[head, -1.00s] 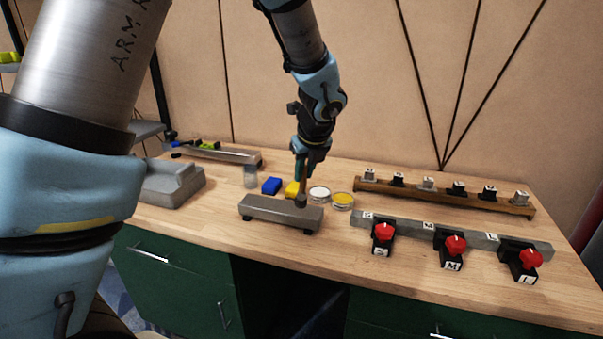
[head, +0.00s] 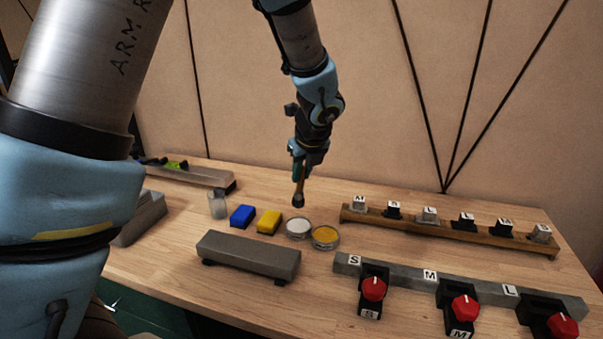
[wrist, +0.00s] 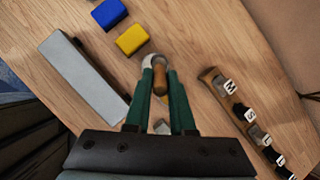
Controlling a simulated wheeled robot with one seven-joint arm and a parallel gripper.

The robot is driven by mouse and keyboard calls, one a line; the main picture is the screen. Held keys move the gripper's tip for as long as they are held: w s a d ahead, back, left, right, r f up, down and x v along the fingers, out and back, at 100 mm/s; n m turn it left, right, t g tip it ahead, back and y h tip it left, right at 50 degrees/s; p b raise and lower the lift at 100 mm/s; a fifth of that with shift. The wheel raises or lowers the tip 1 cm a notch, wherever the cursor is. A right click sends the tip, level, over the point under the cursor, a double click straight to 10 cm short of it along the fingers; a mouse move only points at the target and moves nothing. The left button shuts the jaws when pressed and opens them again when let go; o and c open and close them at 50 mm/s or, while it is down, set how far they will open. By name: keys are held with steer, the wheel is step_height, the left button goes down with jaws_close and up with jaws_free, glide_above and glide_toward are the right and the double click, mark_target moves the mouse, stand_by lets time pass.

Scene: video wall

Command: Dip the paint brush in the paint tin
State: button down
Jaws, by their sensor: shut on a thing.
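My gripper (head: 304,165) is shut on the wooden handle of the paint brush (head: 298,194). The brush hangs nearly upright with its dark head down. In the wrist view, the brush handle (wrist: 160,77) sits between the two green fingers (wrist: 162,85). The head view shows a round tin with white paint (head: 298,228) below the brush, with a visible gap under the brush head. A tin with yellow paint (head: 325,237) stands just to its right. In the wrist view the fingers and handle hide most of the tins.
A blue block (head: 242,216) and a yellow block (head: 269,222) lie left of the tins, with a clear cup (head: 217,205) beyond. A grey rail (head: 248,254) stands in front. Labelled cubes on a wooden rail (head: 450,230) and red knobs (head: 465,308) are at right.

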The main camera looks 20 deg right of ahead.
mark_target(300, 199)
steer(key=shift+f+b, duration=2.45)
steer(key=shift+f, duration=0.8)
step_height(300, 199, up, 7)
steer(key=p, duration=0.6)
steer(key=shift+r, duration=0.1)
stand_by(0.5)
